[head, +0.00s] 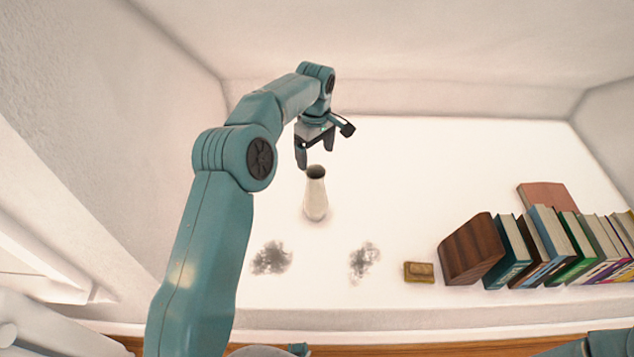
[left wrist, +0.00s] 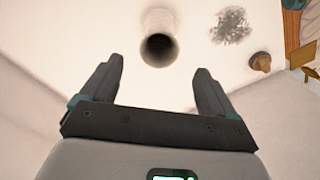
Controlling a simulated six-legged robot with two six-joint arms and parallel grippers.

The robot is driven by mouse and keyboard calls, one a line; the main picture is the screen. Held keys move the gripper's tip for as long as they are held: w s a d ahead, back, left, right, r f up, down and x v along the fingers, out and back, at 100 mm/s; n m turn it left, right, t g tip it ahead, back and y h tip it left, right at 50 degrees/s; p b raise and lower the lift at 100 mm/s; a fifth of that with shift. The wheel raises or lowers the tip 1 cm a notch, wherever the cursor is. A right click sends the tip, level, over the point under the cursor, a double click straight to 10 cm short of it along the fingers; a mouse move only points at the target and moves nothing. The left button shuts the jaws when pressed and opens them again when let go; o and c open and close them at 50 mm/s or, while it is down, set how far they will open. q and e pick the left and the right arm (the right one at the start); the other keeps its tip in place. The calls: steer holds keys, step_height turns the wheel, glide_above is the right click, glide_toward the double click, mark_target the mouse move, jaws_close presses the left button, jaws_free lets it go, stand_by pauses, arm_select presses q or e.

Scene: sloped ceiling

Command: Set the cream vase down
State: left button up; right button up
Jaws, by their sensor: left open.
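The cream vase (head: 315,197) stands upright on the white surface (head: 400,180), with its dark mouth facing up. My left gripper (head: 315,163) is open and empty, above and just behind the vase in the head view. In the left wrist view the vase (left wrist: 158,40) shows beyond the open fingertips of the left gripper (left wrist: 160,80), its mouth towards the camera. The fingers do not touch it in that view. The jaws of my right gripper do not show.
Two dark smudges (head: 271,258) (head: 364,261) mark the surface in front of the vase. A small brown block (head: 419,272), a dark wooden block (head: 471,249) and a row of several books (head: 560,245) stand at the right. White walls close in the left and back. The middle right is clear.

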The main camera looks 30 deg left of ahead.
arm_select(q)
steer(key=s+d+f+m+h, duration=0.1)
steer(key=s+d+f+m, duration=0.1)
steer(key=s+d+f, duration=0.2)
steer(key=s+d+f+m+h, duration=0.1)
steer(key=s+d+f+m, duration=0.2)
steer(key=f, duration=0.5)
steer(key=s+d+f+m+h, duration=0.1)
steer(key=s+d+f+m, duration=0.2)
steer(key=s+d+f, duration=0.2)
steer(key=shift+d+f, duration=0.85)
steer(key=shift+d, duration=0.05)
steer(key=s+d+f, duration=0.1)
steer(key=s, duration=0.2)
steer(key=s+d+f+m, duration=0.1)
steer(key=s, duration=0.2)
steer(key=s+d+f+m+h, duration=0.1)
steer(key=s+d, duration=0.1)
steer(key=s, duration=0.1)
steer(key=shift+s, duration=0.4)
steer(key=s+d+m, duration=0.1)
steer(key=s+m, duration=0.1)
steer(key=s, duration=0.8)
steer(key=shift+s+d+r+m, duration=0.25)
steer(key=shift+s+d+m, duration=0.15)
steer(key=shift+r, duration=0.1)
step_height(320, 180, up, 12)
steer(key=p, duration=1.2)
